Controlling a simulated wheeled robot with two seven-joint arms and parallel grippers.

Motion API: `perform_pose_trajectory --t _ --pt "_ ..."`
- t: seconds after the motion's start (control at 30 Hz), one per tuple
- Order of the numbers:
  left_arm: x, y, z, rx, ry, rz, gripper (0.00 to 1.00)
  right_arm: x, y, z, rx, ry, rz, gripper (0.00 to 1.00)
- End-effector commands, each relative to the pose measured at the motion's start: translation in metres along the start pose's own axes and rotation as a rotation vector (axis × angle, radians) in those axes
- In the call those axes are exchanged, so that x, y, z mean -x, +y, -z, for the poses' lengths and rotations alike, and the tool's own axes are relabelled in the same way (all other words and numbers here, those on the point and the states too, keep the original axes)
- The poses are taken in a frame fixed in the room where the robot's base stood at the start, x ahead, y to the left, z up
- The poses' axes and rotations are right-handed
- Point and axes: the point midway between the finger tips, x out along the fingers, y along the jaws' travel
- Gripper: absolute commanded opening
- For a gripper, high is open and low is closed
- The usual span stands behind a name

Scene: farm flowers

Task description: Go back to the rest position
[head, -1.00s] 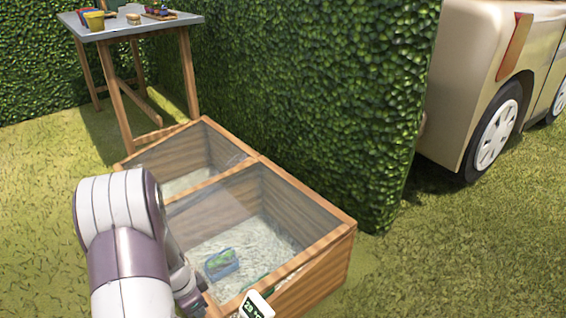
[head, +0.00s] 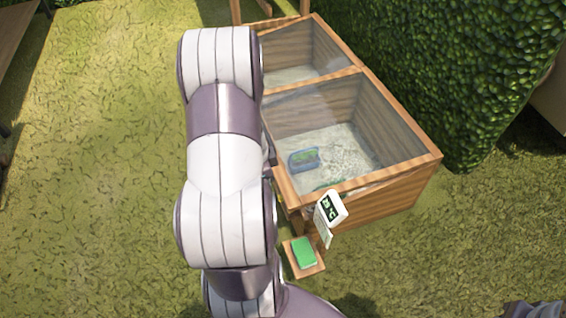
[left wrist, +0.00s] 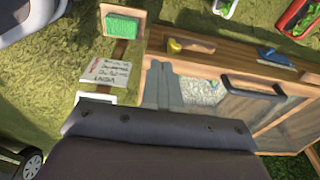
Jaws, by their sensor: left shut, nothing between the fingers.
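My left arm (head: 225,170) runs up the middle of the head view, beside the left side of a wooden cold frame (head: 400,182). Its gripper is mostly hidden there behind the arm. In the left wrist view, my left gripper (left wrist: 165,72) shows two grey fingers close together, shut and empty. They appear over the front wooden edge of the cold frame (left wrist: 225,58); I cannot tell how far above it they are.
A white digital display (head: 329,208) stands at the frame's near corner, by a green block (head: 303,252) on a small wooden stand. A blue-green item (head: 303,159) lies inside the frame. A hedge (head: 460,75) rises at right. Grass at left (head: 100,170) is open.

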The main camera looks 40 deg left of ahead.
Motion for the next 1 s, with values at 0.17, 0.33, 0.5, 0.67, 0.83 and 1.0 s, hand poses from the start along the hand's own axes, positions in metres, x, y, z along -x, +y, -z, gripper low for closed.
perform_pose_trajectory --t 0.17,0.33,0.5,0.67,0.83,1.0 --pt "0.028 0.0 -0.021 0.004 0.0 0.0 0.0 0.017 0.0 0.002 0.0 0.001 0.0 0.43" --pt "0.032 0.001 -0.028 0.0 0.0 -0.002 0.0 0.018 0.0 0.002 0.0 0.0 0.0 0.43" --pt "0.031 0.0 -0.028 0.013 0.0 -0.001 0.0 0.017 0.0 0.002 0.0 0.0 0.0 0.43" --pt "0.029 0.007 -0.031 0.305 -0.016 -0.011 0.0 0.017 0.0 0.002 0.0 0.0 0.0 0.43" --pt "0.055 0.034 -0.017 0.738 -0.073 -0.001 0.0 0.029 0.0 0.003 0.0 0.0 0.0 0.43" --pt "0.1 0.079 0.038 0.885 -0.103 0.046 0.0 0.054 0.0 0.006 0.0 0.0 0.0 0.43"
